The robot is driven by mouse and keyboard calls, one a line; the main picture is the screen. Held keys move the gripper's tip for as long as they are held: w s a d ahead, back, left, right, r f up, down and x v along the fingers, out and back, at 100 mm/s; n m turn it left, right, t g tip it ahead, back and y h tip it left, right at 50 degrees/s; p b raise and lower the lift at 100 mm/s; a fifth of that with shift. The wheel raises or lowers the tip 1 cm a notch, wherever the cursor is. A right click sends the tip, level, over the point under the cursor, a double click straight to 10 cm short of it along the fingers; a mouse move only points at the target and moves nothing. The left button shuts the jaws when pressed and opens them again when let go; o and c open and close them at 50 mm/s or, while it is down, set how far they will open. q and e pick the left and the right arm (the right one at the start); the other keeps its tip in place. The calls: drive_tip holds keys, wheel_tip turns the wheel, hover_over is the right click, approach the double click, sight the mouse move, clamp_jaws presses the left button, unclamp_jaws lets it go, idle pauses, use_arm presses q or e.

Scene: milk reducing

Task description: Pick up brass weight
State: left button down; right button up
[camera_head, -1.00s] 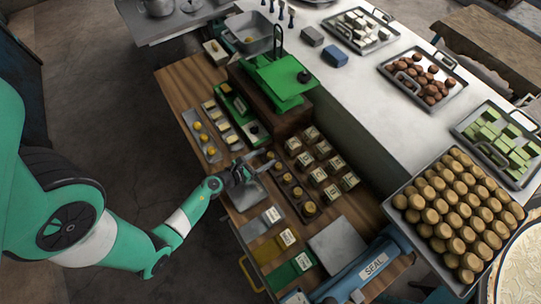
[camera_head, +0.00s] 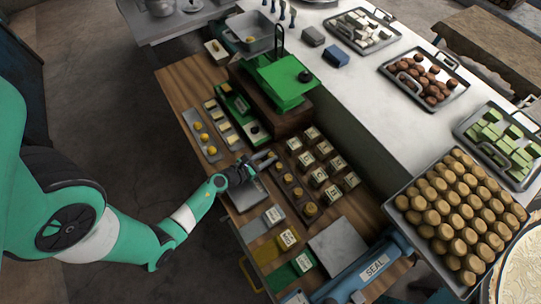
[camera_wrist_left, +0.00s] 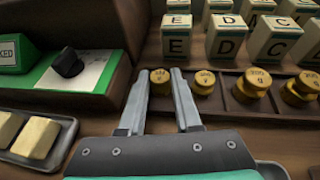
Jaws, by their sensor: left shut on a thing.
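My left gripper (camera_head: 270,158) reaches over the wooden bench to the far end of a dark rack (camera_head: 292,190) holding a row of brass weights. In the left wrist view, my left gripper's fingers (camera_wrist_left: 162,76) are shut on the end brass weight (camera_wrist_left: 160,82), a small yellow knobbed cylinder. It appears still at the rack, and I cannot tell if it has been lifted. More weights, such as the neighbouring one (camera_wrist_left: 204,82), sit in the rack to the right. My right gripper is not in view.
Lettered blocks (camera_wrist_left: 227,35) stand in rows just behind the rack. A green scale (camera_head: 280,82) stands beyond, on a dark wooden box. A tray of yellow pieces (camera_head: 203,136) lies left of the gripper. A blue SEAL device (camera_head: 370,272) is at the near right.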

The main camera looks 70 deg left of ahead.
use_arm(q)
drive_tip(key=shift+r, duration=0.1)
wheel_tip(320, 180, up, 10)
drive_tip(key=p, duration=0.8)
